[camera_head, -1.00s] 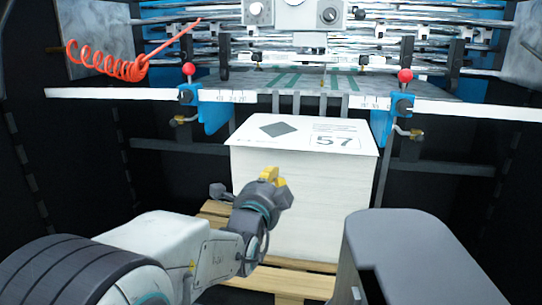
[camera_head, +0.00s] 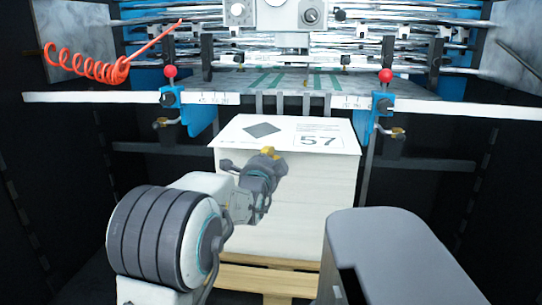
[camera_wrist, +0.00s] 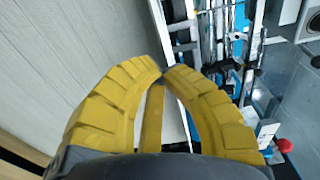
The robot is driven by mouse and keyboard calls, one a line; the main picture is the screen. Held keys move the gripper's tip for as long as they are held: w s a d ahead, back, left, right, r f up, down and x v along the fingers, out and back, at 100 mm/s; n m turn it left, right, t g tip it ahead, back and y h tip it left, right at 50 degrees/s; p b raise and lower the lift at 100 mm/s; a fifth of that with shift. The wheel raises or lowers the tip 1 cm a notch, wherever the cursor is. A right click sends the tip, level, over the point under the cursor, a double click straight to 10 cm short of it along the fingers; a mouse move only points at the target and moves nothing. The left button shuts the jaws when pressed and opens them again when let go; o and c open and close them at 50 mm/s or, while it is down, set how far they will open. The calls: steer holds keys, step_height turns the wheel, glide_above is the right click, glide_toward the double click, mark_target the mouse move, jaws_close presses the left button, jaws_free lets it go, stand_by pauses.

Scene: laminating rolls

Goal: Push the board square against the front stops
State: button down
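The board (camera_head: 285,132) is a white sheet marked "57" with a dark diamond, lying on top of a tall pale stack (camera_head: 310,205). It looks slightly turned, and its near edge overhangs the stack a little. The front stops appear to be the grey upright bars (camera_head: 282,104) at its far edge; I cannot tell whether they touch. My gripper (camera_head: 268,152) is at the board's near edge, left of its middle; contact is unclear. In the wrist view the yellow fingertips (camera_wrist: 162,73) meet with nothing held, and a pale ribbed surface (camera_wrist: 80,50), likely the stack, lies beside them.
Two blue brackets (camera_head: 201,117) with red knobs flank the stops along a white ruled bar (camera_head: 75,97). A wooden pallet (camera_head: 270,281) carries the stack. A red coiled hose (camera_head: 85,68) hangs at upper left. Dark panels close in both sides.

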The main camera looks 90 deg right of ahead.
steer(key=shift+d, duration=0.25)
steer(key=shift+x, duration=1.25)
steer(key=shift+b, duration=0.35)
